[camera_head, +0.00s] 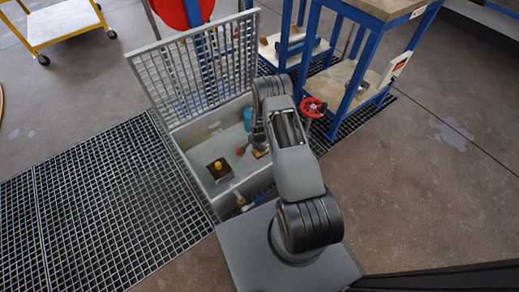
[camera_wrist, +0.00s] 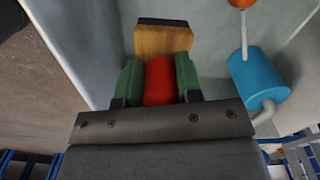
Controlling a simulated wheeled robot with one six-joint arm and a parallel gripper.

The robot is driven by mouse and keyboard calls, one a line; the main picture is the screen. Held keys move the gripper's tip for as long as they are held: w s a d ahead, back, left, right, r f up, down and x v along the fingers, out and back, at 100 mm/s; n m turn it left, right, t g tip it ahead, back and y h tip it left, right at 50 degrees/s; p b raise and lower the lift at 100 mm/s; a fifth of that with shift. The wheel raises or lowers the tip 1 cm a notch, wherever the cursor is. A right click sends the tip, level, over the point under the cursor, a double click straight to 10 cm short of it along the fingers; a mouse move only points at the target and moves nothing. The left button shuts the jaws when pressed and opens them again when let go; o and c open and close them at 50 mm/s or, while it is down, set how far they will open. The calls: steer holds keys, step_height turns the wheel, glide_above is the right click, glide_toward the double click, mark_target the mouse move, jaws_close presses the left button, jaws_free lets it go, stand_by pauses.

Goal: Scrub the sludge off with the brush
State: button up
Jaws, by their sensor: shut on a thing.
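My gripper (camera_wrist: 159,80) is shut on the red handle of the brush (camera_wrist: 163,42), one green finger pad on each side. The brush has a wooden block with a dark strip along its far edge. In the head view, the brush (camera_head: 261,153) shows small inside the grey open pit (camera_head: 206,148), partly hidden by my arm. The wrist view shows the brush over the pale grey inside of the pit. I cannot tell whether the bristles touch a surface. I cannot make out the sludge clearly in either view.
A blue cylinder (camera_wrist: 260,84) with a pipe and an orange ball (camera_wrist: 241,3) is right of the brush. A dark block with a yellow top (camera_head: 220,170) stands in the pit. The grating lid (camera_head: 200,72) is raised. A red handwheel (camera_head: 312,107) is right of my arm.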

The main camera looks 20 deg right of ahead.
steer(key=shift+r+p, duration=2.65)
steer(key=shift+r, duration=1.8)
